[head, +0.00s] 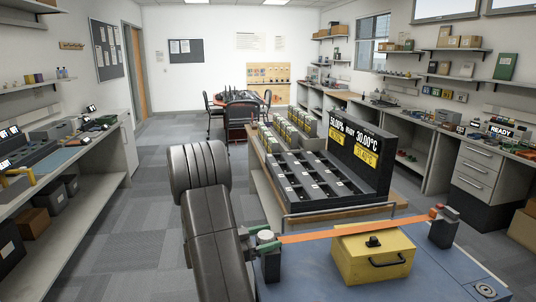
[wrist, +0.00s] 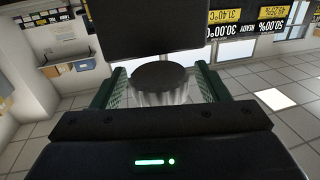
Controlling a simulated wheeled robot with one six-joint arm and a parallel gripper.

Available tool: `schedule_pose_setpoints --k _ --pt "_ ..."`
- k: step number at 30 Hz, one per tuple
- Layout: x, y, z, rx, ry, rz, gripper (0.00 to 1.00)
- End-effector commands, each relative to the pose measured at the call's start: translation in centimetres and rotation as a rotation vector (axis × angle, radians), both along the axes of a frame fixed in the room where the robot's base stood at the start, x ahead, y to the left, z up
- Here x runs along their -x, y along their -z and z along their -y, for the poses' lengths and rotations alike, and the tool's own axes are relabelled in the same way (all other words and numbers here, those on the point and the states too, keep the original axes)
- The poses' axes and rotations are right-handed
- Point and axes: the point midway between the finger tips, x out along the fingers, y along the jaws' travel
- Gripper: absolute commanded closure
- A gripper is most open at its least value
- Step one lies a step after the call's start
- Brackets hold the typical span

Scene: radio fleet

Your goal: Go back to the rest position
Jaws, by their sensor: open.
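My gripper (wrist: 162,84) shows in the wrist view with its two green fingers spread apart. A dark round piece with a pale, shiny part below it shows between or beyond the fingers. I cannot tell what it is, and I see no contact with the fingers.
A rack of black slots (head: 318,178) with a lit display panel (head: 362,148) stands right of my arm. Grey floor (head: 140,230) is clear to the left.

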Motion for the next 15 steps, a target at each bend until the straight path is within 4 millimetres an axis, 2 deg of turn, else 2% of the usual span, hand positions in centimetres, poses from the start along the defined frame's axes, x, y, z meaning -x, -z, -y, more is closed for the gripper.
schedule_pose_setpoints --k 5,8,15 --pt "0.2 0.1 -0.6 -0.001 0.01 0.0 0.32" --pt "0.6 0.1 -1.7 0.0 0.009 0.0 0.32" --pt "2.4 0.1 -6.0 0.0 0.007 0.001 0.32"
